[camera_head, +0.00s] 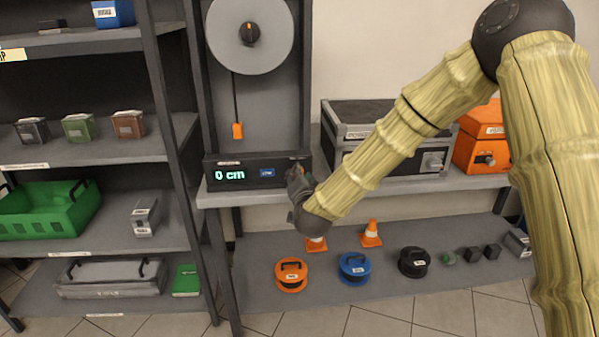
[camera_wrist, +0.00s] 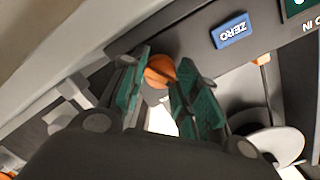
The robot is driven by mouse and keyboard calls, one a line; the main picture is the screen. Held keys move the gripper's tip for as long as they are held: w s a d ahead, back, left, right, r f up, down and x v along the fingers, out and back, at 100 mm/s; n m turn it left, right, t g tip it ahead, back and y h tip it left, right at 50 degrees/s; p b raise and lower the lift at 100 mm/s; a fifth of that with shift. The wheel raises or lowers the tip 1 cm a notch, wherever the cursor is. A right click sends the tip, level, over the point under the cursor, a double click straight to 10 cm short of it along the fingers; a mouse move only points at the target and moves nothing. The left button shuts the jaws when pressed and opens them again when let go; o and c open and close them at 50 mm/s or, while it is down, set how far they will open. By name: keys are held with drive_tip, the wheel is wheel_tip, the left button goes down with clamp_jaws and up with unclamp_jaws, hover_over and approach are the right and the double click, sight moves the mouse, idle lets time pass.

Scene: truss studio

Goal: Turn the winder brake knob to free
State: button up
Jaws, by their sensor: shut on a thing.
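The orange winder brake knob (camera_wrist: 159,70) shows between the green-padded fingers of my gripper (camera_wrist: 160,83) in the wrist view. The fingers sit on either side of it and are shut on it; its pointer direction is partly hidden. In the head view my gripper (camera_head: 296,176) reaches the right end of the black display box (camera_head: 282,182), which reads "0 cm". My gripper covers most of the knob there. The large grey winder disc (camera_head: 228,47), with its own dark and orange hub, is above the box. An orange tab (camera_head: 238,130) hangs from it on a dark cord.
A blue ZERO button (camera_wrist: 233,32) is close to the knob. A grey-edged case (camera_head: 385,112) and an orange box (camera_head: 484,148) stand right of the display box, behind my arm. Orange cones (camera_head: 371,234) and several reels (camera_head: 353,268) occupy the shelf below.

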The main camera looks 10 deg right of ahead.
drive_tip(key=shift+n+p, duration=0.5)
drive_tip(key=shift+n, duration=0.6)
drive_tip(key=shift+f, duration=0.1)
drive_tip(key=o, duration=1)
drive_tip(key=shift+s, duration=0.1)
drive_tip(key=s, duration=0.4)
drive_tip(key=s+r, duration=0.1)
drive_tip(key=s, duration=0.6)
drive_tip(key=shift+s+r, duration=0.2)
drive_tip(key=shift+s, duration=0.15)
